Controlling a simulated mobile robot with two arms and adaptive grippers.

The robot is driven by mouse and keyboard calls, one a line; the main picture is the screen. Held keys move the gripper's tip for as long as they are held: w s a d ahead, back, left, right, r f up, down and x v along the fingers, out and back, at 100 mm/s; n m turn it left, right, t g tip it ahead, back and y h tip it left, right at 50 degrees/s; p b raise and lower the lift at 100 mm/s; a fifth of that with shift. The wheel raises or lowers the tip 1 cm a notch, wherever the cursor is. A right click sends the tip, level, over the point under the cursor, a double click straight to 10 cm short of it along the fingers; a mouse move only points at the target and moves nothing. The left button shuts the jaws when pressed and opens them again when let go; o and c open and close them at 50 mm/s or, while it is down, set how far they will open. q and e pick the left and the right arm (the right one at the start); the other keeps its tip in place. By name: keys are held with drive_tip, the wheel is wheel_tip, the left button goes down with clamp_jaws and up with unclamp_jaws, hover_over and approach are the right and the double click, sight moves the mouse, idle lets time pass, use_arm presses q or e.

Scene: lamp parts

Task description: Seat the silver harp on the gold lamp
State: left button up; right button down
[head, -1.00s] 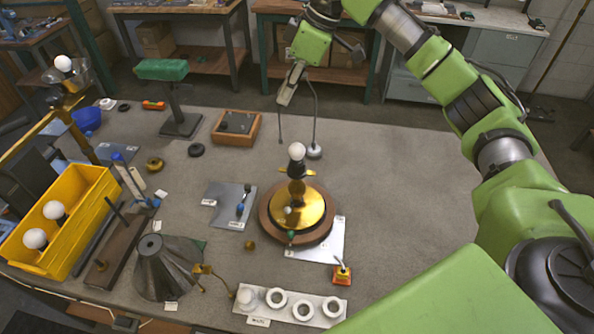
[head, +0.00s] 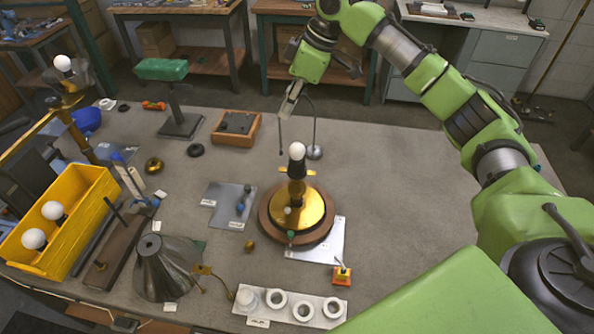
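The gold lamp (head: 312,206) stands upright on a round wooden disc in the middle of the bench. It has a dark socket (head: 297,168) with a white bulb (head: 297,150) on top, and small gold saddle arms (head: 311,172) stick out beside the socket. The silver harp (head: 314,118) is a thin wire loop with its two legs pointing down. My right gripper (head: 291,100) appears shut on the harp near its top. The harp's leg ends look close to bulb height in the picture; their depth relative to the lamp is hard to judge. My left gripper is out of view.
A yellow bin (head: 68,214) with bulbs stands at the left, near a grey shade (head: 166,268). A white tray (head: 317,316) with rings lies at the front. A wooden box (head: 237,127) and green-topped stand (head: 161,70) are behind. The bench's right side is clear.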

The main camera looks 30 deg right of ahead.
drive_tip(key=shift+f, duration=0.1)
drive_tip(key=shift+f, duration=2.35)
drive_tip(key=shift+f+p, duration=0.55)
idle(1.2)
drive_tip(key=c, duration=2.2)
unclamp_jaws()
drive_tip(key=v, duration=1.2)
